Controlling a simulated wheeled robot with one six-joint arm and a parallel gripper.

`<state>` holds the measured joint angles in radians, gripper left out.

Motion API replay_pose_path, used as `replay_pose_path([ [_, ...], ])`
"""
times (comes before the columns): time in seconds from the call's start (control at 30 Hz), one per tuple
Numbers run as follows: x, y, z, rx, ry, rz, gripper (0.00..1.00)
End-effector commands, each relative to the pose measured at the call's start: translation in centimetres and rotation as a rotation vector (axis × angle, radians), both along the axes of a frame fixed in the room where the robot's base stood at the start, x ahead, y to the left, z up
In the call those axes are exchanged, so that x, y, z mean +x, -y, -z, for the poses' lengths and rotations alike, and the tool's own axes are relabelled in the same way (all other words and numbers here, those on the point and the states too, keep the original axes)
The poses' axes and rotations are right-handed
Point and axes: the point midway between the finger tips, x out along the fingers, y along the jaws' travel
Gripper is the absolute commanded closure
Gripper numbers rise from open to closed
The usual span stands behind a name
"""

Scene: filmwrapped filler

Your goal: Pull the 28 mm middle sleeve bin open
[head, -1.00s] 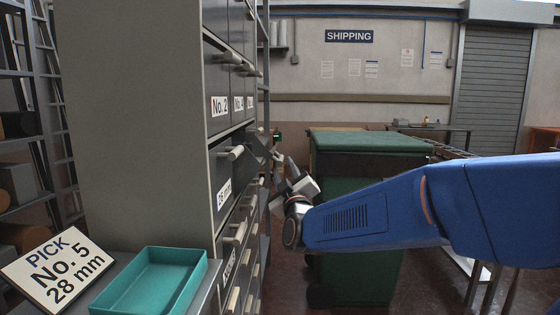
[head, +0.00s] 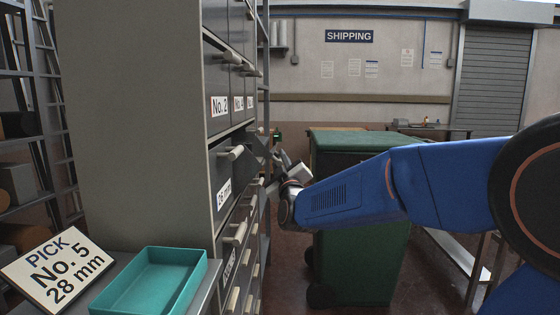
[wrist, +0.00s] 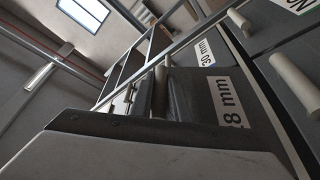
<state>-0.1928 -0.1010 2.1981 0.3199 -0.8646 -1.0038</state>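The grey drawer cabinet (head: 145,120) stands at left, with its front seen at a steep angle. In the head view, a bin face carries a 28 mm label (head: 224,192). In the wrist view, a partly cut-off label ending in "8 mm" (wrist: 225,100) is on a dark bin face, with a pale bar handle (wrist: 160,92) beside it. My gripper (head: 276,170) is at the cabinet front, close to the handles. In the wrist view, a large dark and pale part, likely of my gripper, fills the bottom. Its fingertips are largely hidden, and I cannot tell whether they touch the handle.
A 30 mm bin (wrist: 206,52) adjoins in the wrist view. A sign reading PICK No. 5 28 mm (head: 58,268) and a teal tray (head: 150,282) are at lower left. A green wheeled container (head: 365,265) stands behind my arm, close by.

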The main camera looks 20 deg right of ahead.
Motion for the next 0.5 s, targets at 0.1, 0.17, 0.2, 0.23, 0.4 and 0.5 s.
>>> replay_pose_path([
  [0.1,0.0,0.0,0.0,0.0,0.0,0.0,1.0],
  [0.17,0.0,-0.2,-0.2,0.0,0.001,-0.001,1.0],
  [0.2,0.1,-0.4,-0.5,0.001,0.001,-0.001,1.0],
  [0.23,0.1,-0.6,-0.8,0.0,0.002,-0.002,1.0],
  [0.4,0.3,-0.9,-1.2,0.0,0.001,-0.001,1.0],
  [0.5,0.3,-0.9,-1.2,0.0,0.001,-0.001,1.0],
])
